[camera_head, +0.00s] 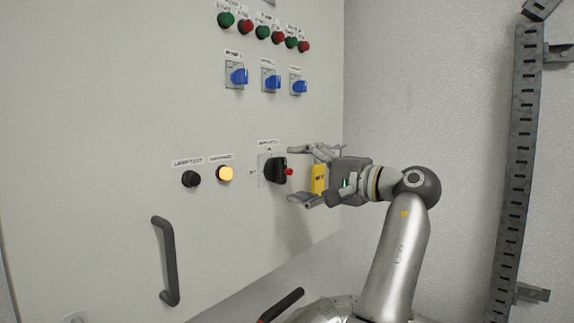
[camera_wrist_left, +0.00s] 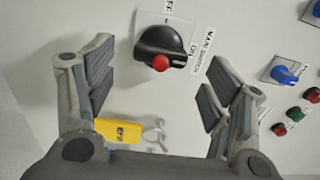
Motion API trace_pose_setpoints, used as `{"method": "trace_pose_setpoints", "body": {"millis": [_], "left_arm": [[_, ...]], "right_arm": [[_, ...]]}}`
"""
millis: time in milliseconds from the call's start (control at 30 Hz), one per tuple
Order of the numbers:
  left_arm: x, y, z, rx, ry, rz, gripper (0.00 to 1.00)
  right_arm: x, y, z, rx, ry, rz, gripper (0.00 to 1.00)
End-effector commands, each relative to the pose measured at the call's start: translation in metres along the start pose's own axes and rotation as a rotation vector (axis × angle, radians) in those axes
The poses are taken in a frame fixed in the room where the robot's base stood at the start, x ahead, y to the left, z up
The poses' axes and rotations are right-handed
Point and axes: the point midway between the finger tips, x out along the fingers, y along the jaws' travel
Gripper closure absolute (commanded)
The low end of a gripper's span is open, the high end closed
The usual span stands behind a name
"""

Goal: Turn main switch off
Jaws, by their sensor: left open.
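The main switch is a black rotary knob (camera_head: 274,171) with a red tip on the cabinet front; it also shows in the left wrist view (camera_wrist_left: 163,45). Its handle looks upright in the head view. In the left wrist view, an OFF label and an ON label sit beside it, and the handle end lies toward ON. My left gripper (camera_head: 293,174) faces the knob from the right, with its fingers open above and below it. In the left wrist view, the open left gripper (camera_wrist_left: 157,78) has the knob ahead, between its fingers, seemingly untouched. My right gripper is out of view.
Blue switches (camera_head: 272,82) and green and red buttons (camera_head: 263,33) sit higher on the cabinet. A black button (camera_head: 191,179) and a lit yellow lamp (camera_head: 225,173) are left of the knob. A dark handle (camera_head: 167,262) projects lower left. A perforated metal rail (camera_head: 519,160) stands at right.

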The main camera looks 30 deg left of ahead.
Motion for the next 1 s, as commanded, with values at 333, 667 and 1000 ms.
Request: {"method": "trace_pose_setpoints", "body": {"millis": [333, 667, 1000], "left_arm": [[0.040, 0.000, 0.000, 0.000, 0.000, 0.000, 0.25], [0.041, 0.000, 0.000, 0.000, 0.001, -0.001, 0.30], [0.041, 0.001, 0.000, 0.000, 0.001, 0.000, 0.71]], "right_arm": [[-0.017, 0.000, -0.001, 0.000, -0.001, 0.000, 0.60], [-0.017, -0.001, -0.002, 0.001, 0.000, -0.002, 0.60], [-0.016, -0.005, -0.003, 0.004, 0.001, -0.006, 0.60]]}}
